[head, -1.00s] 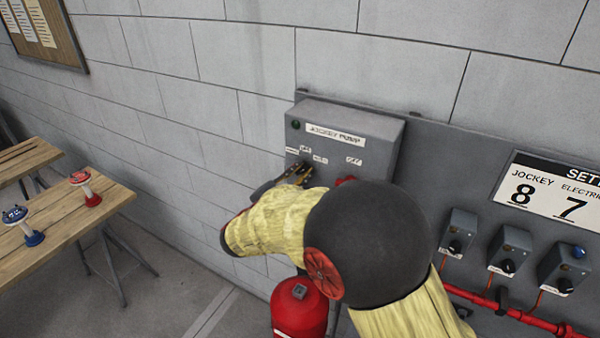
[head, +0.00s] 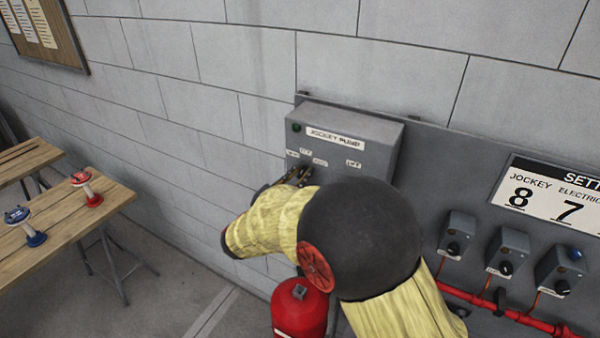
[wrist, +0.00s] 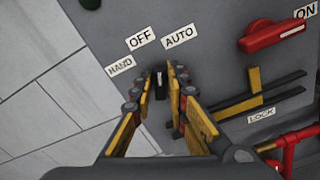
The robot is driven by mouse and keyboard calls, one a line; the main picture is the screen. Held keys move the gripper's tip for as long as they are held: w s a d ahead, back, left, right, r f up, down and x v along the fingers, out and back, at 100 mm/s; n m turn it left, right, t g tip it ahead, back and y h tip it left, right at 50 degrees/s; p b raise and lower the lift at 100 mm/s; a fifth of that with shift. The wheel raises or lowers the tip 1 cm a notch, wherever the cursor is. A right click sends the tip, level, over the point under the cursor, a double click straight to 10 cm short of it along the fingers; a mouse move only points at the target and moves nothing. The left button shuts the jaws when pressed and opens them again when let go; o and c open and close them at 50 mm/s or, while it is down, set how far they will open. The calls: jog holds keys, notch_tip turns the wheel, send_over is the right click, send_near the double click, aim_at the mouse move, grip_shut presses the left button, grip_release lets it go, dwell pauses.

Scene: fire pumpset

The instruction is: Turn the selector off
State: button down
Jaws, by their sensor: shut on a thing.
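The selector (wrist: 159,84) is a small black knob with a pale mark on the grey jockey pump box (head: 350,128). In the wrist view, HAND, OFF (wrist: 141,40) and AUTO (wrist: 179,37) labels fan out above it. Its pale mark points roughly upward, between OFF and AUTO; the exact setting is hard to tell. My gripper (wrist: 160,88) has its yellow and black fingers on either side of the knob, shut on it. In the head view my gripper (head: 298,176) is at the box's lower left front, and the knob is hidden there.
A red ON handle (wrist: 275,36) sits right of the selector, above a yellow lever (wrist: 254,90) and LOCK label. A red cylinder (head: 300,308) stands below the box. Small switch boxes (head: 507,250) and red pipes are at right. A wooden table (head: 75,215) is at left.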

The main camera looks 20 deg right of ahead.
jog(key=shift+a+n+p, duration=0.1)
jog(key=shift+n+p, duration=1.05)
jog(key=shift+n, duration=1.15)
jog(key=c, duration=1.9)
grip_release()
jog(key=shift+o, duration=0.3)
jog(key=v, duration=1.2)
jog(key=shift+w, duration=0.1)
